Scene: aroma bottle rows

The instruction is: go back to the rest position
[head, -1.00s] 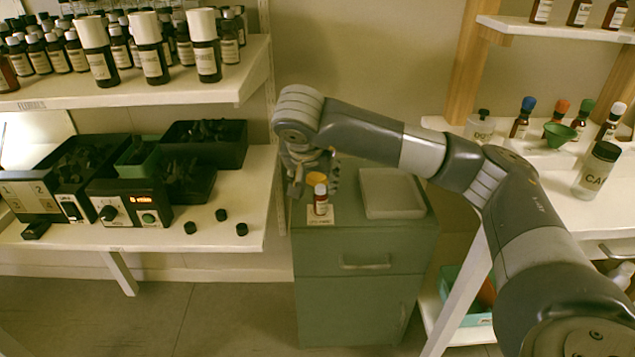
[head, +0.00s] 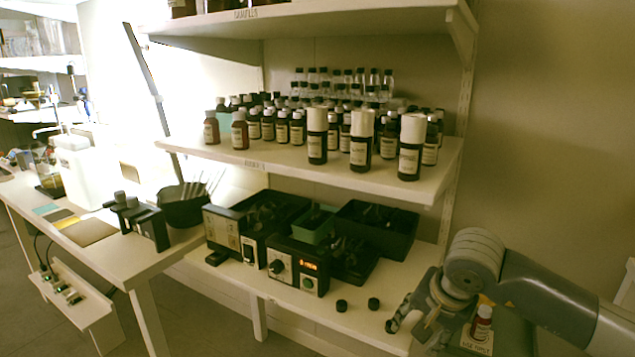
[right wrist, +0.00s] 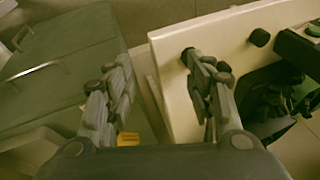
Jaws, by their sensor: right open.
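My right gripper (head: 412,318) is at the lower right of the head view, by the right end of the white bench (head: 385,338). In the right wrist view its two fingers (right wrist: 155,62) stand wide apart with nothing between them. They are above the gap between the green cabinet (right wrist: 60,75) and the bench. A small brown bottle with a red and white label (head: 482,322) stands upright on a card on the cabinet, just right of the gripper and apart from it. My left gripper is not in view.
Two black caps (head: 373,304) lie on the bench near the gripper. A control box (head: 295,268) and black bins (head: 375,226) stand farther left. A shelf (head: 290,158) with many bottles hangs above. Another table (head: 125,250) is at the left. Bare wall is at the right.

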